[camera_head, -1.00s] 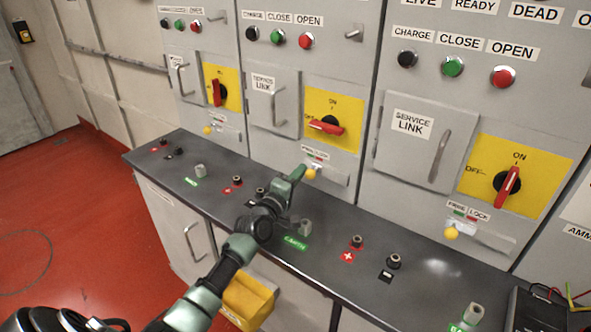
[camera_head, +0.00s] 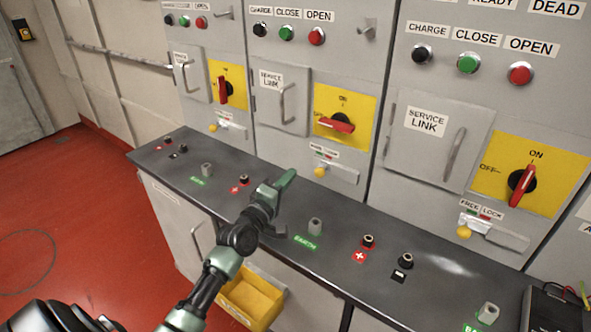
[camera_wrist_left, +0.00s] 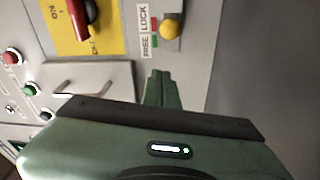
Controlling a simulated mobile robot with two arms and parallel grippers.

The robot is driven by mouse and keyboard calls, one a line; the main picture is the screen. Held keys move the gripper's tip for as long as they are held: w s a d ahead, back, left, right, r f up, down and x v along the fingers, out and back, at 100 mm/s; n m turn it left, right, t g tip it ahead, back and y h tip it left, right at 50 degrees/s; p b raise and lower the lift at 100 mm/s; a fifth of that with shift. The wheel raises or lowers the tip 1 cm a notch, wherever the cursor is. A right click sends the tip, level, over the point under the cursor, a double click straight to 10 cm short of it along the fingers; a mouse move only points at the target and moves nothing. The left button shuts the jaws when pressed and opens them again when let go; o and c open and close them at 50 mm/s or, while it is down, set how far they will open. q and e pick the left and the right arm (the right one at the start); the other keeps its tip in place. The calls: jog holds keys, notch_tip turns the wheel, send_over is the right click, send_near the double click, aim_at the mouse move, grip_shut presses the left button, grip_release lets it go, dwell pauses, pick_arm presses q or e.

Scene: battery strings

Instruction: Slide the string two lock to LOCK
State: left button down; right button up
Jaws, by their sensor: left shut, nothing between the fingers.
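The string two lock is a small yellow knob (camera_head: 320,171) below the FREE/LOCK label (camera_head: 323,154) on the middle cabinet, under its red rotary switch (camera_head: 335,123). The knob also shows in the left wrist view (camera_wrist_left: 171,27), ahead of the fingertips. There it sits beside the red mark at the LOCK end of the label (camera_wrist_left: 147,30). My left gripper (camera_head: 290,173) is shut and empty, left of the knob and apart from it, above the bench. Its green fingers (camera_wrist_left: 160,75) are together in the wrist view. My right gripper is not in view.
A dark bench (camera_head: 277,207) with terminal posts and EARTH labels runs along the cabinets. Another yellow knob (camera_head: 464,232) is on the right cabinet, and one (camera_head: 213,128) on the left. A yellow bin (camera_head: 249,298) sits below the bench edge.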

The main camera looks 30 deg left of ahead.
pick_arm(q)
jog(key=shift+s+a+f, duration=0.15)
jog(key=shift+s, duration=0.45)
jog(key=shift+s+a+f, duration=0.15)
jog(key=shift+s, duration=0.75)
jog(key=shift+d+r, duration=0.1)
jog(key=shift+d, duration=0.05)
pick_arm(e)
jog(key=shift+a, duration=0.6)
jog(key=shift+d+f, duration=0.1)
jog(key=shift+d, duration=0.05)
